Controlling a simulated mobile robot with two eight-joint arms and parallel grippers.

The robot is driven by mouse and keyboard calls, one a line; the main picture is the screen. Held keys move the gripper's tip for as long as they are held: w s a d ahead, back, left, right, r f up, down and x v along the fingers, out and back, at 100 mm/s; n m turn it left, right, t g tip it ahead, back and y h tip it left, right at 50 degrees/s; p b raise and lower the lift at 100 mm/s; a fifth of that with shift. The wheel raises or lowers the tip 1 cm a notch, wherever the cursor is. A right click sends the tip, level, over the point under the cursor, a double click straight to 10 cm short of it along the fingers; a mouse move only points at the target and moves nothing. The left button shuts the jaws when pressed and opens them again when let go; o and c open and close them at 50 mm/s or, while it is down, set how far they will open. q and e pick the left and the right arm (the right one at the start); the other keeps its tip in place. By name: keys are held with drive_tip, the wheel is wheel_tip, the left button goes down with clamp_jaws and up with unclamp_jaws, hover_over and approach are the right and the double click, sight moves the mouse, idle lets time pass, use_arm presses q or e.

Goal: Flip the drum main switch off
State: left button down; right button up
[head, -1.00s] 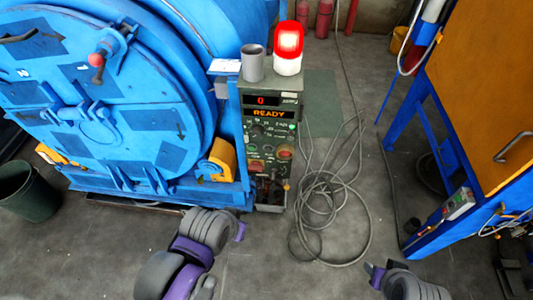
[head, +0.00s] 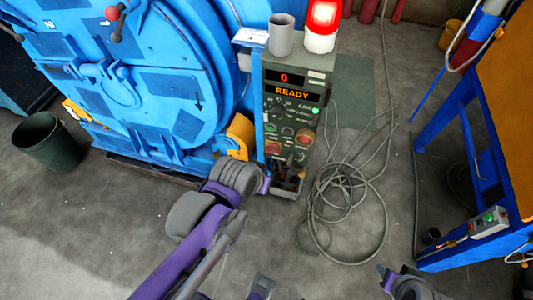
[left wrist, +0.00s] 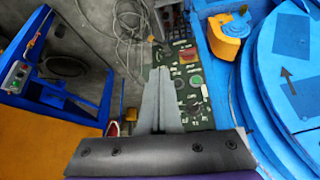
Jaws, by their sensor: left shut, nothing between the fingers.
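The green drum control panel (head: 272,108) stands upright beside the blue drum (head: 165,60). Its displays read 0 and READY, and a red beacon (head: 322,25) glows on top. Knobs and buttons cover its face, and small levers (head: 290,160) sit near its bottom. I cannot tell which control is the main switch. My left gripper (head: 265,185) is low beside the panel's bottom left. In the left wrist view its fingers (left wrist: 161,90) are shut and empty, overlapping the panel face (left wrist: 188,80); contact is unclear. My right gripper (head: 382,270) is at the bottom right, partly cut off, away from the panel.
Grey cables (head: 340,205) lie coiled on the floor right of the panel. A blue frame with an orange panel (head: 505,110) stands at the right. A dark green bin (head: 48,142) is at the left. A grey cup (head: 281,35) sits on the panel's top. The front floor is open.

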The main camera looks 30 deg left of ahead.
use_arm(q)
drive_tip(key=w+a+f+n+t+y+b, duration=0.1)
drive_tip(key=w+a+f+b, duration=0.4)
drive_tip(key=w+f, duration=0.2)
drive_tip(key=w+a+f+n+t+b, duration=0.1)
drive_tip(key=w+a+f+b, duration=0.5)
drive_tip(key=w, duration=0.4)
drive_tip(key=shift+a+f+t+y, duration=0.25)
drive_tip(key=shift+f+t+y, duration=0.05)
drive_tip(key=shift+f+y, duration=0.1)
use_arm(e)
wheel_tip(320, 180, down, 15)
drive_tip(key=shift+s, duration=0.25)
drive_tip(key=shift+f, duration=0.1)
use_arm(q)
drive_tip(key=b, duration=0.4)
hover_over(268, 146)
drive_tip(key=s, duration=0.3)
wheel_tip(268, 146, down, 7)
drive_tip(key=f, duration=0.2)
drive_tip(key=shift+d+f+b, duration=0.3)
drive_tip(key=shift+d+f, duration=0.1)
drive_tip(key=shift+f, duration=0.65)
use_arm(e)
drive_tip(key=shift+g, duration=0.3)
drive_tip(key=f, duration=0.5)
drive_tip(key=shift+w+f, duration=0.2)
drive_tip(key=shift+w, duration=0.1)
